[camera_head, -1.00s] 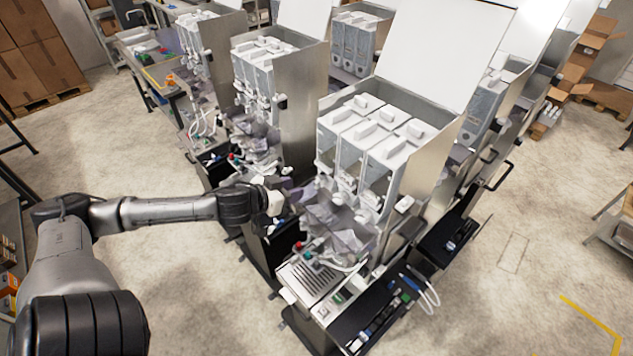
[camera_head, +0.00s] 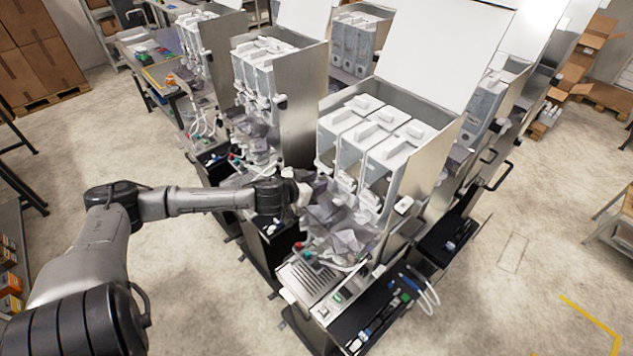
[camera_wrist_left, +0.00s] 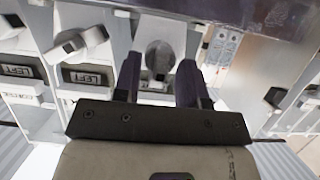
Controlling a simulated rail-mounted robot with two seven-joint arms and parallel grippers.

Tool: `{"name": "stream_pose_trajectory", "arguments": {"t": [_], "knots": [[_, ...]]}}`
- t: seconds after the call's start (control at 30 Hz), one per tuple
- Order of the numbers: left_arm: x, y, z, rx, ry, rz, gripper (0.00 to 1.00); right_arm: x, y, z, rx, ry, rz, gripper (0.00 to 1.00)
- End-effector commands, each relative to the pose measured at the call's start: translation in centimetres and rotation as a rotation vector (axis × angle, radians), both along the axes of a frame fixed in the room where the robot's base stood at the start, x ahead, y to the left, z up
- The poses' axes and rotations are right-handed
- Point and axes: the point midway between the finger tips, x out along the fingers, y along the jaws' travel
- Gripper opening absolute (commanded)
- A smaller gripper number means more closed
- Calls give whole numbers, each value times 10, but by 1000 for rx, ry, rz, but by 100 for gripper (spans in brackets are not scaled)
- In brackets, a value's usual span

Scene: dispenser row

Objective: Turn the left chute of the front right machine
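The front right machine (camera_head: 362,140) is a metal-sided dispenser with a row of white hoppers, with pale chutes below their fronts. My left gripper (camera_head: 309,189) is at the left side of this machine, at chute height. In the left wrist view my left gripper (camera_wrist_left: 158,72) has its two dark fingers apart. A pale part with a round grey opening (camera_wrist_left: 160,54), which looks like a chute, lies beyond and between the fingertips. I cannot tell whether the fingers touch it. The left chute is mostly hidden by my gripper in the head view. My right gripper is not in view.
A second dispenser (camera_head: 264,75) stands close behind the gripper. A drip tray (camera_head: 309,276) lies below. Open floor (camera_head: 190,290) is at front left.

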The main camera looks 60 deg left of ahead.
Motion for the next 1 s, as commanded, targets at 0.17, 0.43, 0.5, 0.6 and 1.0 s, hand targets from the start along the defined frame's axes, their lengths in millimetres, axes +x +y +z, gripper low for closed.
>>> {"name": "stream_pose_trajectory", "arguments": {"t": [0.17,0.43,0.5,0.6,1.0], "knots": [[5,0,-1,-1,-1,-1,38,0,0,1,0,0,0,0],[5,0,-2,0,0,-1,38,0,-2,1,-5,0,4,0],[5,0,-2,0,0,-1,38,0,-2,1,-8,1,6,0],[5,0,-2,0,0,-1,32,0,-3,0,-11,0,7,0],[5,0,-2,6,1,0,7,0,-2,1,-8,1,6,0]]}}
